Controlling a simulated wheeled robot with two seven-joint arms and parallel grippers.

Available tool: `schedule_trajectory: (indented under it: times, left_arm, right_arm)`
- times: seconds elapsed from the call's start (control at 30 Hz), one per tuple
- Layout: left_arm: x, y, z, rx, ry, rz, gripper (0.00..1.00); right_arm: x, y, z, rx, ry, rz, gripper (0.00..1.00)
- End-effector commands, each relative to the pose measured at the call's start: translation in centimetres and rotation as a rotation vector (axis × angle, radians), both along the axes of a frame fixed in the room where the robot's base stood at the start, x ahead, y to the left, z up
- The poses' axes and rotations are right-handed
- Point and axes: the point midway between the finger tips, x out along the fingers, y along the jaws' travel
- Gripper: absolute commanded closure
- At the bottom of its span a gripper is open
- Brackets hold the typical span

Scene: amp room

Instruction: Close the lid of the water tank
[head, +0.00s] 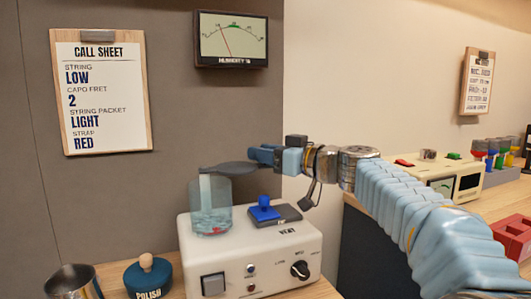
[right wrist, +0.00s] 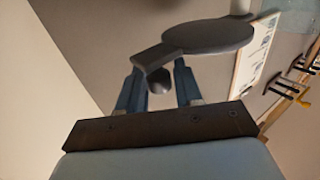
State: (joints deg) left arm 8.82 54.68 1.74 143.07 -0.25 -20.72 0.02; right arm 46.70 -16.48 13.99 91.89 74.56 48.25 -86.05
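The water tank (head: 211,212) is a clear bluish cylinder on the left of a white heater unit (head: 250,255). Its dark round lid (head: 228,169) lies nearly level at the tank's top, reaching out to the right; I cannot tell whether it touches the rim. My right gripper (head: 256,154) is at the lid's right end. In the right wrist view, the lid (right wrist: 212,37) is beyond the fingertips (right wrist: 158,80). The fingers are spread apart, with the lid's block-like tab (right wrist: 153,57) at their tips and a rounded piece between them. My left gripper is not in view.
The heater carries a blue switch (head: 264,209) and a black knob (head: 300,269). A polish jar (head: 147,277) and a metal cup (head: 72,283) stand at the left. A call sheet (head: 102,95) and humidity meter (head: 232,40) hang behind. My right arm spans the right side.

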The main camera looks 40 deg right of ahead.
Motion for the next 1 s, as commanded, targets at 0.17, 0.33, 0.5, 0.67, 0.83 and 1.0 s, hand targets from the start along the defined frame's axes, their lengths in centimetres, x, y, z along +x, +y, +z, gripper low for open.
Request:
schedule_trajectory:
  times: [0.17,0.33,0.5,0.67,0.83,1.0]
  left_arm:
    - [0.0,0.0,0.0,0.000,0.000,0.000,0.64]
    - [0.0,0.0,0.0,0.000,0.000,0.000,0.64]
    - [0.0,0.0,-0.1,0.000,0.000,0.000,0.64]
    - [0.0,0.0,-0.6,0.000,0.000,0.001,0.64]
    - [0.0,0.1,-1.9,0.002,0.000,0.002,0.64]
    - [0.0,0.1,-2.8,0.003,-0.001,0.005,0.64]
  right_arm:
    - [0.0,0.0,0.0,0.000,0.000,0.000,0.93]
    - [0.0,0.0,0.0,0.000,0.000,0.000,1.00]
    - [-0.1,0.0,0.0,-0.001,0.000,-0.003,1.00]
    - [-0.5,0.2,-0.1,-0.004,-0.002,-0.032,1.00]
    - [-1.5,0.8,-0.2,-0.004,-0.005,-0.112,1.00]
    - [-3.0,1.7,-0.1,-0.006,-0.006,-0.241,1.00]
